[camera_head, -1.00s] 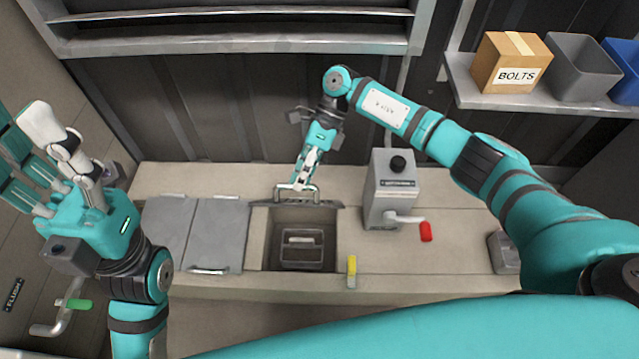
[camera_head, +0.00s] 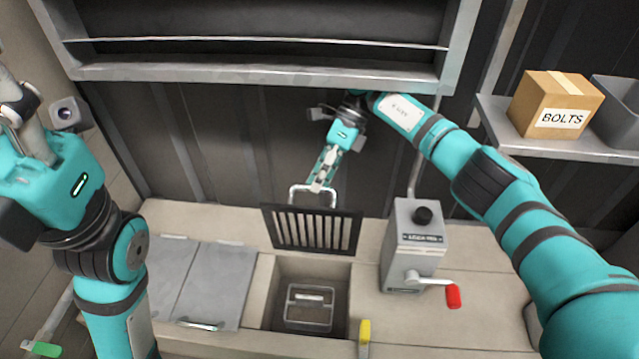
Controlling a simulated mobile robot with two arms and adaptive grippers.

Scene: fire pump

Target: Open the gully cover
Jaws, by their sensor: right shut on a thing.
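The gully cover (camera_head: 311,229) is a dark slatted grate with a light handle (camera_head: 313,190) on its top edge. It stands raised, nearly upright, behind the square gully opening (camera_head: 339,314). Inside the opening sits a grey basket (camera_head: 308,311) with a handle. My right gripper (camera_head: 318,185) is shut on the cover's handle, above the back of the opening. My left gripper (camera_head: 12,110) is at the left edge of the view, away from the cover; its fingers are partly cut off and their state is unclear.
Grey lids (camera_head: 202,280) lie left of the opening. A grey box with a red-handled crank (camera_head: 415,245) stands to the right. A yellow handle (camera_head: 365,335) is at the front edge. A BOLTS box (camera_head: 556,104) sits on the right shelf.

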